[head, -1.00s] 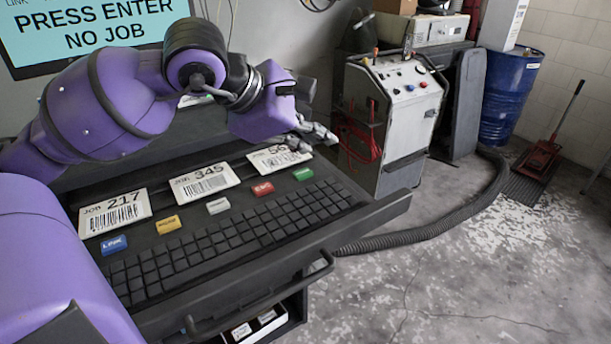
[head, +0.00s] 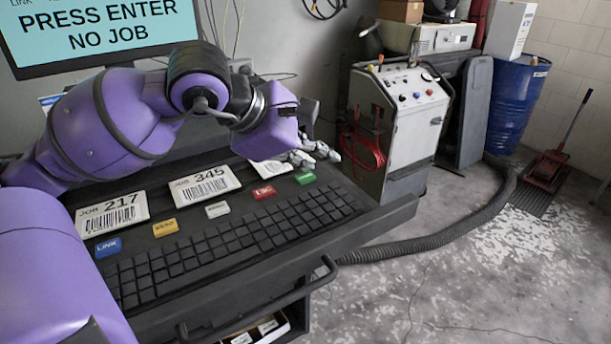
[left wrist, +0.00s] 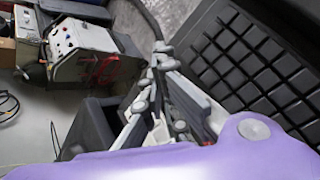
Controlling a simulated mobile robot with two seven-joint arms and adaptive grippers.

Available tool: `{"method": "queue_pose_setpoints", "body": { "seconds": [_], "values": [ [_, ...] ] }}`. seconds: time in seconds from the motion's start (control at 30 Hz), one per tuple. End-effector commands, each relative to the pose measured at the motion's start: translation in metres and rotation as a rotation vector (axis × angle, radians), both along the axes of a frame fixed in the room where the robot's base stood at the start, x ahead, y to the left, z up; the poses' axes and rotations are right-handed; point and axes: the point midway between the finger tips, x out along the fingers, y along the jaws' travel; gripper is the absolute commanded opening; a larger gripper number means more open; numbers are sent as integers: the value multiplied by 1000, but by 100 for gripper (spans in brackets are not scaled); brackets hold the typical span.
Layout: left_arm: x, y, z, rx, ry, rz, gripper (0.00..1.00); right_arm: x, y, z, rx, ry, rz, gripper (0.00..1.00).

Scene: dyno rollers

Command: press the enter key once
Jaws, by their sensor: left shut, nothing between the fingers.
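The keyboard (head: 230,240) lies on the dark console, with a row of coloured keys behind it. The green key (head: 305,179) is at the right end of that row; its lettering is too small to read, and I cannot tell which key is enter. The screen (head: 95,30) reads "PRESS ENTER NO JOB". My left gripper (head: 322,154) is shut and empty, just behind and above the green key, apart from it as far as I can see. In the left wrist view its fingertips (left wrist: 161,58) meet beside the keyboard (left wrist: 245,55). My right gripper is not in view.
A grey machine (head: 400,110), a hose (head: 440,240) and a blue drum (head: 515,100) stand to the right. Open floor lies at front right.

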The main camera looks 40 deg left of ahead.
Motion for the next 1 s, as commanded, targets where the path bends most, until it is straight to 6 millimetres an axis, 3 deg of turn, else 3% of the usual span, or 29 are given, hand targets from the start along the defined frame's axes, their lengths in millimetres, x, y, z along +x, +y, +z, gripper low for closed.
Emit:
{"method": "queue_pose_setpoints", "body": {
  "seconds": [0.73, 1.0],
  "values": [
    [0, 0, 0, 0, 0, 0, 0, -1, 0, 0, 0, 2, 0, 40],
    [0, 0, -9, -1, 2, 0, 0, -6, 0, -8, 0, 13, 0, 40]
  ]
}}
